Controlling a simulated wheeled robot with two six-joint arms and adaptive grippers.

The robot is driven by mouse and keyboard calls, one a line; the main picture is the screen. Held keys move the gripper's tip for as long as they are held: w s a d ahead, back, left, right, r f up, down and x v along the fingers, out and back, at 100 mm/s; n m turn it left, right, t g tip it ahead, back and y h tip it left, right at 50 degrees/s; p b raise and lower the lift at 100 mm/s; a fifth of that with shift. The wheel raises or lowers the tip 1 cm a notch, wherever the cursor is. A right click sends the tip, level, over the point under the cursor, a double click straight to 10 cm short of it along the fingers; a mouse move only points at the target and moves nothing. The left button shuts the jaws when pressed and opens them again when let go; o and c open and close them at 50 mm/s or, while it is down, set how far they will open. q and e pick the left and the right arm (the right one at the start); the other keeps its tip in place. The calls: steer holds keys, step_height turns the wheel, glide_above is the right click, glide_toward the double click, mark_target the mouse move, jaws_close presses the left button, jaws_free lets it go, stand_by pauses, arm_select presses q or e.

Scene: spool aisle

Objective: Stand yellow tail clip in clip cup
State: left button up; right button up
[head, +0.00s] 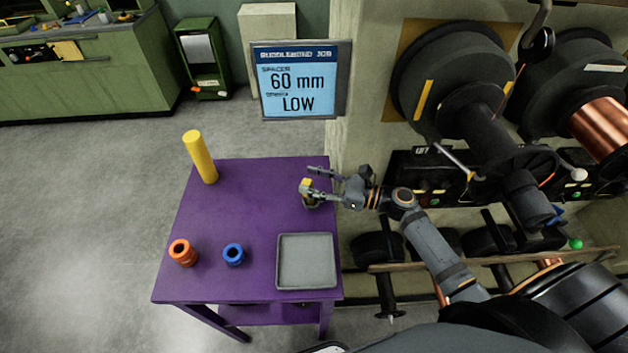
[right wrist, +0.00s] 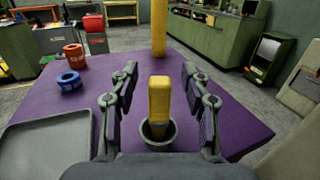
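The yellow tail clip (right wrist: 159,97) stands upright in the small grey clip cup (right wrist: 171,133) in the right wrist view. In the head view the clip (head: 306,186) and the cup (head: 309,202) are at the right side of the purple table, partly hidden by my right gripper (head: 310,181). My right gripper also shows in the right wrist view (right wrist: 160,84). Its fingers are spread on both sides of the clip, with gaps between them and it. The clip's lower end is hidden inside the cup. My left gripper is not in view.
On the purple table (head: 235,205) are a grey tray (head: 306,261), an orange ring-shaped spool (head: 182,252), a blue one (head: 233,254) and a tall yellow cylinder (head: 200,157). A sign (head: 298,80) stands behind the table. Machinery with large reels (head: 455,80) is at right. The table's middle is clear.

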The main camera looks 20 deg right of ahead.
steer(key=v, duration=1.2)
